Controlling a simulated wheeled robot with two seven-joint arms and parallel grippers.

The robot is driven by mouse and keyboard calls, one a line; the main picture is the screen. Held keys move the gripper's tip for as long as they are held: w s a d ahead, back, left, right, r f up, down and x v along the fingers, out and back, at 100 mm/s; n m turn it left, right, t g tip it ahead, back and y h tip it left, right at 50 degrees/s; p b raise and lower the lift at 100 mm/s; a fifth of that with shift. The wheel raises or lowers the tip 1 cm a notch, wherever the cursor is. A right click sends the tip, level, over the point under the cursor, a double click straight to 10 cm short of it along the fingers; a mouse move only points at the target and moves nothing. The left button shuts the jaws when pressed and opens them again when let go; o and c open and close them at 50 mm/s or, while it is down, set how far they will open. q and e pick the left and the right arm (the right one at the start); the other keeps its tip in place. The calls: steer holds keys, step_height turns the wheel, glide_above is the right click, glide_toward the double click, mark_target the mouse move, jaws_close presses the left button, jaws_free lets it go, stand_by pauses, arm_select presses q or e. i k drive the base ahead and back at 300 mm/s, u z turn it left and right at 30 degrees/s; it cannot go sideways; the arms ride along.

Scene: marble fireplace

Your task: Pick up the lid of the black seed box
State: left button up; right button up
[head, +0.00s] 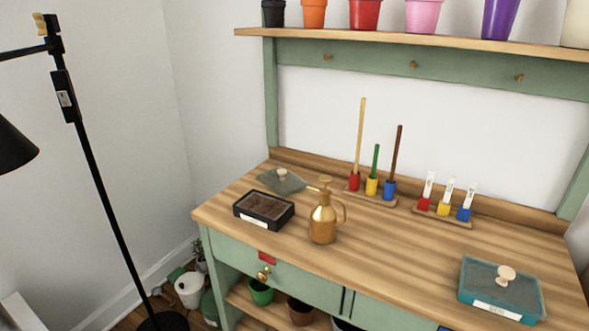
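The black seed box (264,211) stands open on the left part of the wooden bench top, with dark brown contents and a white label on its front. A flat, greyish see-through lid (282,181) with a pale round knob lies on the bench just behind the box, apart from it. A teal box (500,292) at the front right has a lid with a pale knob on it. Neither of my grippers shows in the head view.
A brass watering can (323,215) stands right of the black box, its spout reaching near the lid. Stick holders (371,196) and a labelled rack (442,212) stand behind. A black floor lamp (95,180) stands left. The bench's middle right is clear.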

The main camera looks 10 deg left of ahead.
mark_target(285, 183)
steer(key=u, duration=0.6)
steer(key=i, duration=0.8)
steer(key=u, duration=0.8)
